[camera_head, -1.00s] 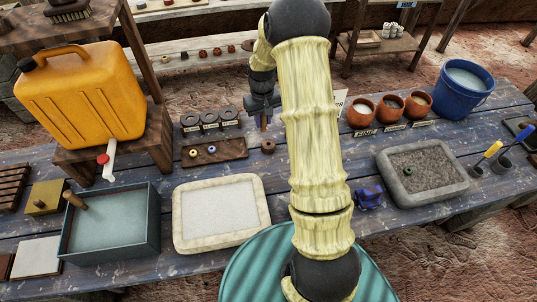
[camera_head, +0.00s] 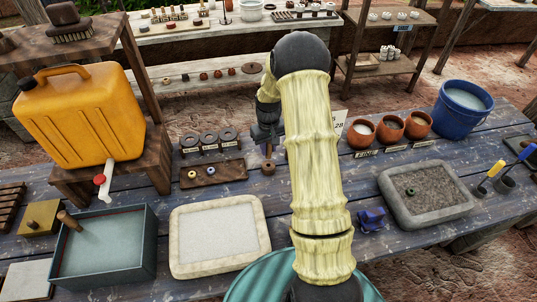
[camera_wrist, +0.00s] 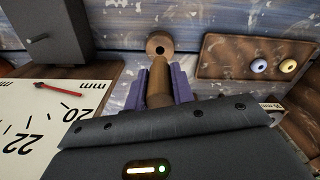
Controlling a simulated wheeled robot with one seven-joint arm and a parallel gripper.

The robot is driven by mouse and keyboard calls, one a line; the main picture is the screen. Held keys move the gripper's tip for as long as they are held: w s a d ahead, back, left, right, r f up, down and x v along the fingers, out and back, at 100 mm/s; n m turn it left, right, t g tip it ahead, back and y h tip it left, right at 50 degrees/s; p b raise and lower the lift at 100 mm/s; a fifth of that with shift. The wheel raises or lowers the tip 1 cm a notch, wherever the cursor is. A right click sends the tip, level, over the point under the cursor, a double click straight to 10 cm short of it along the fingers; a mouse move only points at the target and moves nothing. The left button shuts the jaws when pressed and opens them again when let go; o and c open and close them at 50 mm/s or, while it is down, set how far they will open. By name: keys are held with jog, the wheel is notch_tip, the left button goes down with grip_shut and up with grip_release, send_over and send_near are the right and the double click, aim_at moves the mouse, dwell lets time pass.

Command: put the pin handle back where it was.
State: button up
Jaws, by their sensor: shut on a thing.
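My gripper (camera_wrist: 160,88) is shut on the pin handle (camera_wrist: 160,78), a brown wooden cylinder between its two purple fingers. In the head view my gripper (camera_head: 267,138) hangs over the back middle of the blue table, with the handle's lower end (camera_head: 268,152) showing under it. A small round wooden piece with a dark hole in its top (camera_wrist: 159,42) stands on the table just beyond the handle's end. It also shows in the head view (camera_head: 268,168), just below the handle. The handle appears apart from it; the exact gap is hard to tell.
A wooden board (camera_head: 212,173) with a blue and a yellow ring lies left of the round piece. Dark discs (camera_head: 209,142) stand behind it. A scale card (camera_wrist: 45,112) and a dark block (camera_wrist: 52,30) are close left in the wrist view. Terracotta pots (camera_head: 390,128) stand right.

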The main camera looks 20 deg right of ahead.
aim_at(268, 155)
jog(key=shift+f, duration=0.2)
jog(key=shift+f+p, duration=0.35)
jog(key=shift+f, duration=1.5)
jog(key=shift+f, duration=0.25)
jog(key=o, duration=0.9)
